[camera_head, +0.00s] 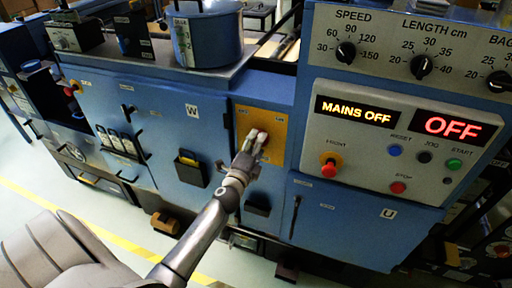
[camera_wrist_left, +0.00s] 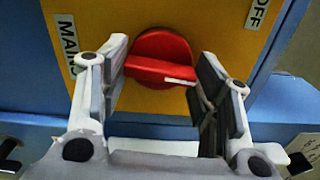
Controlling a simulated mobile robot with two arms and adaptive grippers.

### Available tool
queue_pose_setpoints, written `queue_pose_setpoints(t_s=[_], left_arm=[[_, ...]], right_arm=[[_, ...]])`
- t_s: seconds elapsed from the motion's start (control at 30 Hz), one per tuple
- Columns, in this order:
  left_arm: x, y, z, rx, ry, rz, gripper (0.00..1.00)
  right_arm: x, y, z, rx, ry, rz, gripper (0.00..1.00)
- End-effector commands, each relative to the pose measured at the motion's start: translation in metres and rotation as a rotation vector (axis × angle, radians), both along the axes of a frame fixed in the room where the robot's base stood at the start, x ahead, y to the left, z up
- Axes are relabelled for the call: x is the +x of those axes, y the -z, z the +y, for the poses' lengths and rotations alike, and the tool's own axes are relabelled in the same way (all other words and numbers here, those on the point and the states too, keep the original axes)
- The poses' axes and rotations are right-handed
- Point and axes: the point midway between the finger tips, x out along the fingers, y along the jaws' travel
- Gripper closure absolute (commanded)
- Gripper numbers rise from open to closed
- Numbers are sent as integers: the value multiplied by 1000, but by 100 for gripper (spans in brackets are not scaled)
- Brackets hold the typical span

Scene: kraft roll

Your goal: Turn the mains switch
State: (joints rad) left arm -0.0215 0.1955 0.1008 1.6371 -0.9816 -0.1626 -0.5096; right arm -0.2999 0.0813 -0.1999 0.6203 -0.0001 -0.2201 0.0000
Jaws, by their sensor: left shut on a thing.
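The red mains switch (camera_wrist_left: 162,58) sits on a yellow plate (camera_head: 272,118) on the blue machine front. In the left wrist view its grip bar lies roughly crosswise, with a white mark at its right end. A "MAINS" label (camera_wrist_left: 67,45) is to its left and an "OFF" label (camera_wrist_left: 256,14) to its upper right. My left gripper (camera_wrist_left: 164,84) is shut on the switch bar, one finger at each end. In the head view my left gripper (camera_head: 254,142) reaches the plate and mostly hides the switch. My right gripper is in neither view.
A control panel (camera_head: 398,138) right of the plate has lit displays reading "MAINS OFF" (camera_head: 356,111) and "OFF" (camera_head: 453,126), a red knob (camera_head: 329,168) and several buttons. Blue cabinet doors (camera_head: 172,130) flank the plate. Floor with a yellow line (camera_head: 112,238) lies in front.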

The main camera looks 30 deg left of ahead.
Motion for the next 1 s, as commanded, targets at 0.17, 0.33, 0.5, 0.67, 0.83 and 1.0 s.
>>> queue_pose_setpoints(t_s=[0.17,0.33,0.5,0.67,0.83,1.0], left_arm=[[0,2,0,-170,0,-39,67],[0,1,-1,-325,0,-76,67],[0,1,0,-482,-1,-113,67],[0,1,-1,-613,0,-144,67],[-1,1,0,-731,-1,-172,67],[0,1,0,-815,-2,-192,67]], right_arm=[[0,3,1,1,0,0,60],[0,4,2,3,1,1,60],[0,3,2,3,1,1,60],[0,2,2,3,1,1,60],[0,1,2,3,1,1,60],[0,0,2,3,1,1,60]])
